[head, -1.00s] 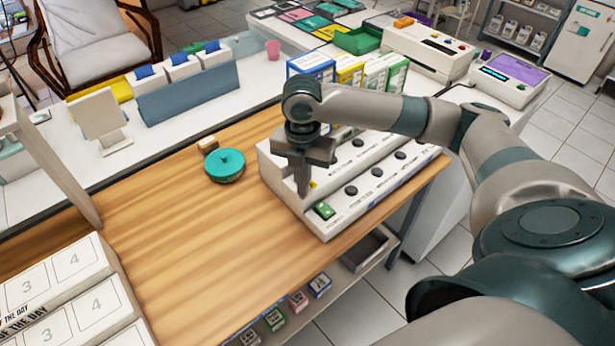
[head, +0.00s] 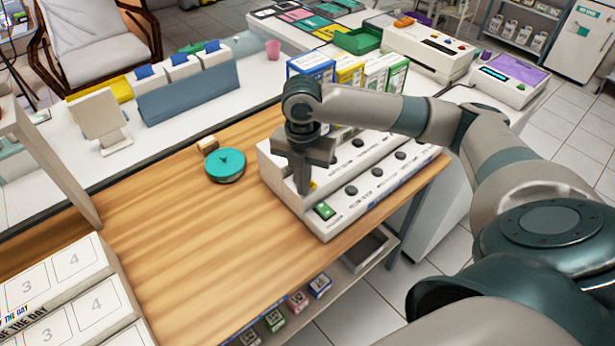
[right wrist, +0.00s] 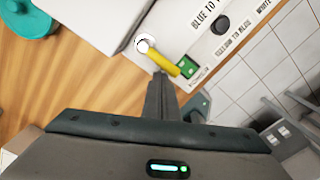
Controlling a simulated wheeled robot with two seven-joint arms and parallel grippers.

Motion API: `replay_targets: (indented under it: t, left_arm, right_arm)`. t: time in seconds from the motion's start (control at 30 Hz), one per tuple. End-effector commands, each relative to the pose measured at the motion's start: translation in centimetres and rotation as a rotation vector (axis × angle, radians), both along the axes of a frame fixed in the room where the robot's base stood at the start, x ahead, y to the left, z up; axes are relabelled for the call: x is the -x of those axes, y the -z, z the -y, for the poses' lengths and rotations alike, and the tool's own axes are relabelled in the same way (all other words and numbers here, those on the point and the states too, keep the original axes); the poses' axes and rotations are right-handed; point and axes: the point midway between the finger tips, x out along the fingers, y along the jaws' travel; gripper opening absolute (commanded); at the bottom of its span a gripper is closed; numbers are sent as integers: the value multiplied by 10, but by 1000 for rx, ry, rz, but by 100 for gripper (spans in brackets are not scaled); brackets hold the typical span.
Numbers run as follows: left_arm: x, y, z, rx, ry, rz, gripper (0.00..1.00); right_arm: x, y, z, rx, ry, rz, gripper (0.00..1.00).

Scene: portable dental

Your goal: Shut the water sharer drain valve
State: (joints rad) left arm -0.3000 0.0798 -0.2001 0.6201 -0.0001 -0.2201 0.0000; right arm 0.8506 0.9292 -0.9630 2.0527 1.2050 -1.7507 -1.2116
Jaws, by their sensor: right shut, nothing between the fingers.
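The white stepped unit (head: 285,160) with black knobs and printed labels stands on the wooden table. At its near left corner is a small valve with a yellow lever (right wrist: 166,57) on a round white pivot (right wrist: 145,43). In the right wrist view the lever slants down and right, its free end beside a green block (right wrist: 191,75). My right gripper (head: 303,191) points down at this corner, shut and empty. In the right wrist view its fingertips (right wrist: 159,77) are close beside the lever; I cannot tell whether they touch. In the head view the gripper hides most of the lever.
A teal round-lidded pot (head: 225,164) and a small wooden block (head: 207,144) sit left of the unit. Blue, yellow and green boxes (head: 350,70) stand behind it. A numbered white organiser (head: 60,285) is at the near left. The table's middle is clear.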

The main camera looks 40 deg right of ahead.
Motion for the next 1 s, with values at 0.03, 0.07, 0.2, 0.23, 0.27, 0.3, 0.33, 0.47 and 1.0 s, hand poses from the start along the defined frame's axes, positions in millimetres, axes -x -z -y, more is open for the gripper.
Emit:
replay_targets:
  t: [0.03,0.07,0.2,0.23,0.27,0.3,0.33,0.47,1.0]
  left_arm:
    - [0,0,0,0,0,0,31]
    - [0,0,0,0,0,0,31]
    - [0,0,0,0,0,0,31]
    - [0,0,0,0,0,0,31]
    - [0,0,0,0,0,0,31]
    - [0,0,0,0,0,0,31]
    - [0,0,0,0,0,0,31]
    - [0,0,0,0,0,0,31]
    - [0,0,0,0,0,0,31]
  right_arm:
    - [0,0,0,0,0,0,0]
    - [0,0,0,0,0,0,0]
    - [0,3,0,0,0,0,0]
    - [0,3,0,1,0,-1,0]
    - [0,4,0,1,0,-1,0]
    - [0,5,0,1,1,-1,0]
    - [0,6,0,1,1,-1,0]
    - [0,9,0,1,1,-1,0]
    - [1,20,-1,0,-1,-5,0]
